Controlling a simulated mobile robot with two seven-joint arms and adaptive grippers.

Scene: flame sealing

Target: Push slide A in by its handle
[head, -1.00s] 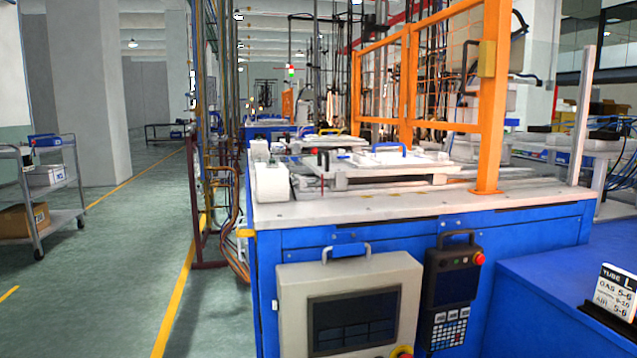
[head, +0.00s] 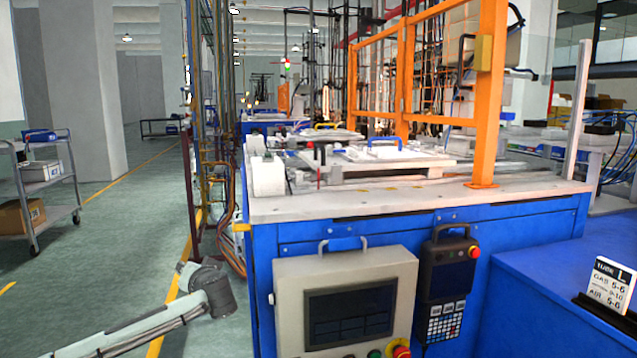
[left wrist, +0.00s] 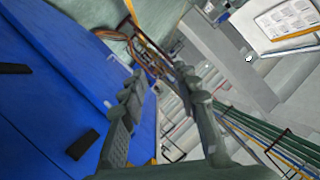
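On top of the blue machine in the head view lies a white slide plate (head: 398,155) with a blue handle (head: 385,143). A dark upright handle (head: 319,153) with a red part stands left of it. Another handle, blue and yellow, shows farther back. No letter is readable, so I cannot tell which is slide A. My left arm comes in low at the left in the head view, over the floor, well away from the handles. My left gripper (left wrist: 161,82) shows in the left wrist view, open and empty, beside the machine's blue side. My right gripper is out of view.
A control panel (head: 350,310) and a teach pendant (head: 447,285) hang on the machine's front. An orange guard frame (head: 489,100) stands on its right part. A trolley (head: 60,215) stands at the far left. The aisle floor (head: 100,240) is mostly clear.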

